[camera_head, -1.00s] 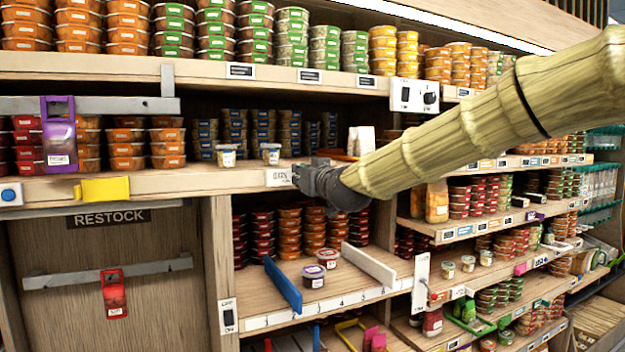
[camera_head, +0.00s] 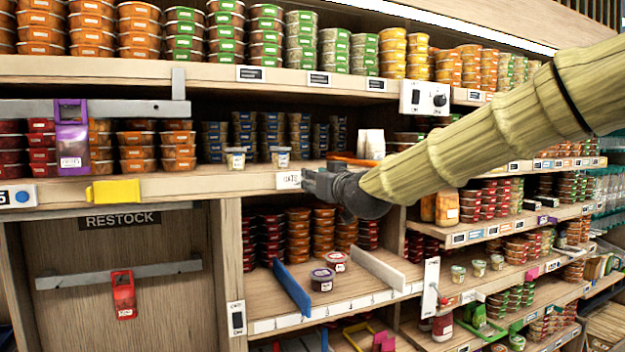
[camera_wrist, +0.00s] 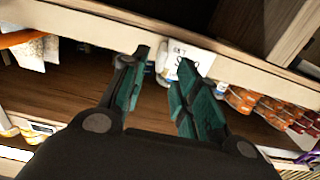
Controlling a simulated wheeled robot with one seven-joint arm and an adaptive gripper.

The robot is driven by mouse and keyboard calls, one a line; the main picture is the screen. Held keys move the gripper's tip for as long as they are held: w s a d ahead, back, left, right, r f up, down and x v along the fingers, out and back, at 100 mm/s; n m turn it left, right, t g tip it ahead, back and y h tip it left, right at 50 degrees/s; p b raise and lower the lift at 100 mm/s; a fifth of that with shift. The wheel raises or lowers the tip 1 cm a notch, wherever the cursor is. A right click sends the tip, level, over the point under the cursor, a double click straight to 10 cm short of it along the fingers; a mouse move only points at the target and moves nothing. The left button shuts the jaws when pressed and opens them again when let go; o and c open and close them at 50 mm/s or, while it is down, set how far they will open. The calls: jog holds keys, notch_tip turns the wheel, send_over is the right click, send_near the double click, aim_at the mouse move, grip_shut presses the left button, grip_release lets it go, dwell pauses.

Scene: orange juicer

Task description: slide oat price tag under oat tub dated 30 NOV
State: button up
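The white oat price tag (camera_head: 289,180) is at the front edge of the middle shelf, below two small oat tubs. One oat tub (camera_head: 235,158) stands left; the other oat tub (camera_head: 281,157) stands just above the tag. Their dates are too small to read. My gripper (camera_head: 312,182) is at the shelf edge, just right of the tag. In the wrist view, my gripper (camera_wrist: 160,68) has its green-padded fingers apart, with the price tag (camera_wrist: 188,60) just beyond the fingertips, nearer the right finger. I cannot tell whether they touch.
A yellow tag holder (camera_head: 114,190) and a purple holder (camera_head: 72,140) are on the shelf front to the left. Stacked tubs fill the back of the shelf. A white switch box (camera_head: 425,98) hangs above right. A blue divider (camera_head: 291,288) stands on the lower shelf.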

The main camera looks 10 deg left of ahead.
jog(key=v, duration=0.9)
jog(key=shift+s+d, duration=0.1)
